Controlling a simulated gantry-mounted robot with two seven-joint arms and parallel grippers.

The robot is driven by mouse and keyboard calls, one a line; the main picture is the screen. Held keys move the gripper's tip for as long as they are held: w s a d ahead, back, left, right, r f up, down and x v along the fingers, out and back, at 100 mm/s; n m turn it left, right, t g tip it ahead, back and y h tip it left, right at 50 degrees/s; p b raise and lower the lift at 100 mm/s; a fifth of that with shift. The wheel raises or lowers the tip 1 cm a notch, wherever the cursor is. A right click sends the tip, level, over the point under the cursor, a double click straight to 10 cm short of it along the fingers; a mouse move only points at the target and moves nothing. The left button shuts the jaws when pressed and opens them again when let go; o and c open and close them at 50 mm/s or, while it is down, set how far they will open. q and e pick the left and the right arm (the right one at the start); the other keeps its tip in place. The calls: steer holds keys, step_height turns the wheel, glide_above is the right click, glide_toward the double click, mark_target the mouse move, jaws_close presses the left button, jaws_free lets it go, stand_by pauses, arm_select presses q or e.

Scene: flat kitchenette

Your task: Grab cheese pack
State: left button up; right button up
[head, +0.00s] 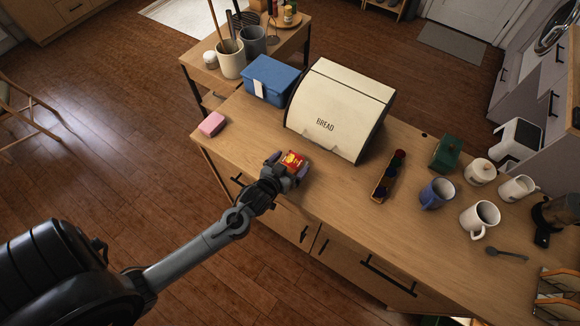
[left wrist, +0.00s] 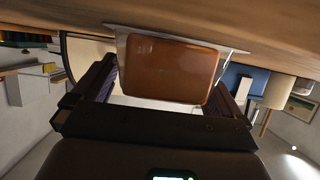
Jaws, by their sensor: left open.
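The cheese pack (head: 292,160) is a small red and yellow packet on the wooden counter, in front of the bread box. My left gripper (head: 286,167) is at the pack, with one finger on each side of it. In the left wrist view the pack (left wrist: 170,70) shows as an orange-brown block with a pale, flat border, between the two dark fingers of the gripper (left wrist: 170,88). The fingers are open, and I cannot tell whether either touches the pack. My right gripper is not in view.
A cream bread box (head: 338,105) stands just behind the pack. A pink block (head: 212,124) lies to the left, and a blue box (head: 270,80) behind. The counter around the pack is clear.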

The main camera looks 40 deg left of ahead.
arm_select(q)
steer(key=c, duration=1.1)
steer(key=shift+c, duration=1.3)
steer(key=shift+r, duration=0.15)
